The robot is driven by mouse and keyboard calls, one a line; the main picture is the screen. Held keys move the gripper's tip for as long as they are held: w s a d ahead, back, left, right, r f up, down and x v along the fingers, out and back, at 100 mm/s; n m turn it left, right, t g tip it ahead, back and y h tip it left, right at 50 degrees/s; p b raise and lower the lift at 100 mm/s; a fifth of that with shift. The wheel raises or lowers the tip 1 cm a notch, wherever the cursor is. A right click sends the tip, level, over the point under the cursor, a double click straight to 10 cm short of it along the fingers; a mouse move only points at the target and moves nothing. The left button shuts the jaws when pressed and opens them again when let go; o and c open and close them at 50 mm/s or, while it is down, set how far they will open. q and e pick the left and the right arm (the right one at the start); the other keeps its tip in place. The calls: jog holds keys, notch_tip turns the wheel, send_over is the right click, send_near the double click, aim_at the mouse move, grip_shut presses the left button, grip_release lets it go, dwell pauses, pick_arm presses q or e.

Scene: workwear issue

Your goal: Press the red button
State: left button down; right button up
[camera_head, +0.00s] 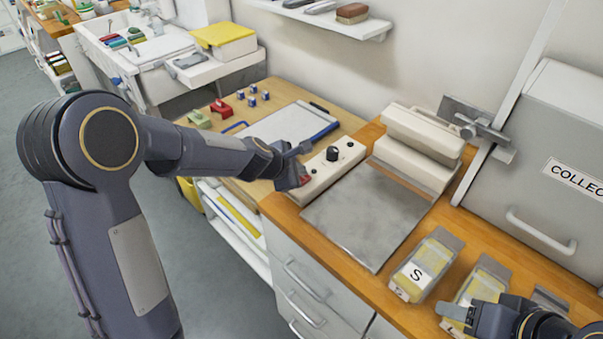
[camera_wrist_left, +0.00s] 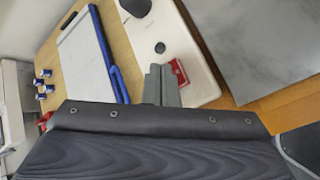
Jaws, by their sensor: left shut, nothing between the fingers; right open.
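The red button (camera_head: 305,181) sits on the near end of a long off-white control panel (camera_head: 325,170) with a black knob (camera_head: 332,153). My left gripper (camera_head: 297,165) is at that end of the panel, its shut, empty fingers partly covering the button in the head view. In the left wrist view the red button (camera_wrist_left: 180,72) shows just right of my left gripper's grey fingertips (camera_wrist_left: 161,72). I cannot tell whether they touch it. My right gripper (camera_head: 448,318) is open at the lower right, over packaged items.
A grey plate (camera_head: 368,215) and a cream press-like block (camera_head: 415,150) lie right of the panel. A clipboard (camera_head: 290,125) with blue edging lies behind it. Yellow packages (camera_head: 426,264) lie near the right front, beside a grey cabinet (camera_head: 550,150).

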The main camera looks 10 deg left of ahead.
pick_arm(q)
jog(key=shift+r, duration=0.35)
notch_tip(320, 180, up, 6)
jog(key=p, duration=0.6)
dwell(0.3)
